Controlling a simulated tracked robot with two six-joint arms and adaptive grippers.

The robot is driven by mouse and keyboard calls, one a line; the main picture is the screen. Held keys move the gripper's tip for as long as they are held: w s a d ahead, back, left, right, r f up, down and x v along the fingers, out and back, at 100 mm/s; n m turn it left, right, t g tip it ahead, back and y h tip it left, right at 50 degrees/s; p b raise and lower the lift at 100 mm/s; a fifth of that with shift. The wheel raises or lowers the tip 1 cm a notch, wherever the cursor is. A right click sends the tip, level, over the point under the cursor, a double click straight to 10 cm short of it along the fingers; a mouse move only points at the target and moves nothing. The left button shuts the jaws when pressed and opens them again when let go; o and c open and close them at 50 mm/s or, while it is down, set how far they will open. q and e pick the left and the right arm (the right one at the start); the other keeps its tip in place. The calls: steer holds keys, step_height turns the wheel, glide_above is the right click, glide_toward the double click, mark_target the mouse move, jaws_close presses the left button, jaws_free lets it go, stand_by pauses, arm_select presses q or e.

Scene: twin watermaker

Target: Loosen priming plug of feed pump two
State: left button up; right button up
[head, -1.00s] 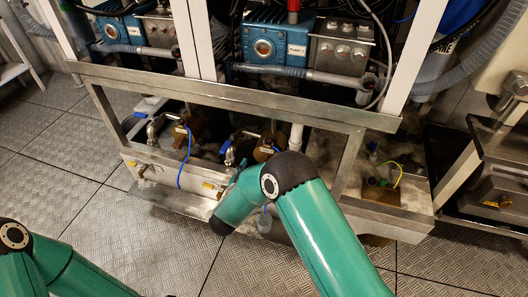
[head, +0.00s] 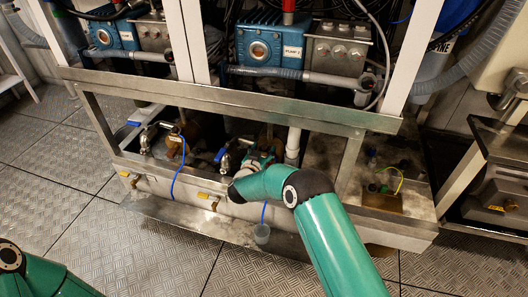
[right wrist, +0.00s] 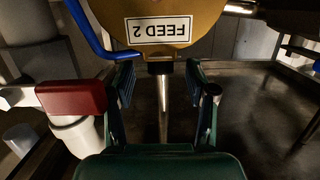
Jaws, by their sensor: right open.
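Feed pump two (right wrist: 205,12) fills the top of the right wrist view as a rounded brass-coloured body with a white "FEED 2" label (right wrist: 158,28). A small dark plug-like part (right wrist: 160,68) sits just below the label, in line with the gap between my fingers. My right gripper (right wrist: 160,85) is open, one finger on each side of that line; I cannot tell whether either touches. In the head view my right gripper (head: 262,163) is at the second pump inside the lower frame, and the wrist hides much of the pump. My left gripper is out of view.
A red block-shaped part (right wrist: 72,97) and white pipe (right wrist: 80,135) stand close left of my fingers. The metal frame's crossbar (head: 230,103) passes above my right arm.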

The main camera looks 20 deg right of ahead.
jaws_close()
steer(key=c, duration=0.8)
jaws_free()
jaws_close()
steer(key=shift+d, duration=0.1)
